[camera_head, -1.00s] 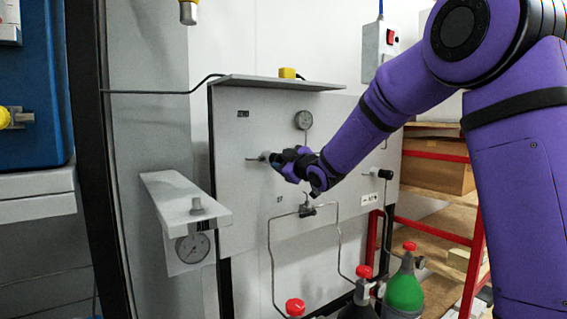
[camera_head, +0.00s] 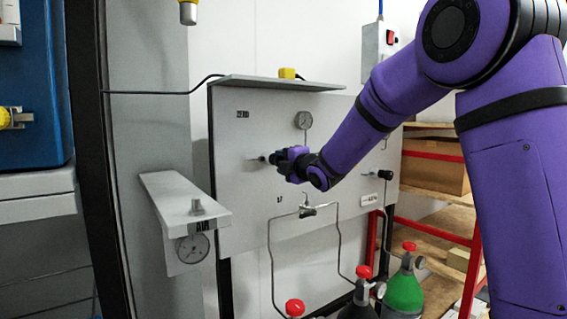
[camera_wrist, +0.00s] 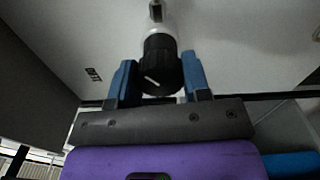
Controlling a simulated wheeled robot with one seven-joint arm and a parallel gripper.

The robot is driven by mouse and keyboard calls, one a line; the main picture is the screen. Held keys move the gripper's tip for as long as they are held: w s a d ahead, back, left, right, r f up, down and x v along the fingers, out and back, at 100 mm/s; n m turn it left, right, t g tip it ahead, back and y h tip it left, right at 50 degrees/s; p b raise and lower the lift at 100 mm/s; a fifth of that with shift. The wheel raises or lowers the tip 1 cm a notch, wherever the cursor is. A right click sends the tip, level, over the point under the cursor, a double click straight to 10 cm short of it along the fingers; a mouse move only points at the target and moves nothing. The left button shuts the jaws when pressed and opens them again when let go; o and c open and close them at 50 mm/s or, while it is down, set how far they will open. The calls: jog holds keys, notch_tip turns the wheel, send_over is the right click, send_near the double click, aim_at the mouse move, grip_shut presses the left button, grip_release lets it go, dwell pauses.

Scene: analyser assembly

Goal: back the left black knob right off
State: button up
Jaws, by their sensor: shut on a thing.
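The left black knob (camera_wrist: 162,68) is ribbed with a white line on its face. It sits on a light stem coming out of the grey panel (camera_head: 245,205). My gripper (camera_wrist: 158,85) has its two blue fingers on either side of the knob, closed on it. In the head view my gripper (camera_head: 279,158) is at the panel's left half, and the knob is mostly hidden by the fingers. The right black knob (camera_head: 385,174) stands free on the panel's right side.
A round gauge (camera_head: 303,120) is above my gripper. A grey shelf with a gauge (camera_head: 193,248) juts out at left. Thin pipes (camera_head: 271,255) run below. Gas bottles with red caps, one of them green (camera_head: 403,292), stand at lower right beside a red rack (camera_head: 435,229).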

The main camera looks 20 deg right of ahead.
jog(key=n, duration=0.5)
jog(key=shift+n, duration=0.3)
jog(key=shift+f+n, duration=0.1)
jog(key=shift+n, duration=2.1)
jog(key=o, duration=0.9)
jog(key=shift+s, duration=0.2)
jog(key=v, duration=1)
jog(key=shift+s+d, duration=0.1)
jog(key=shift+s, duration=0.15)
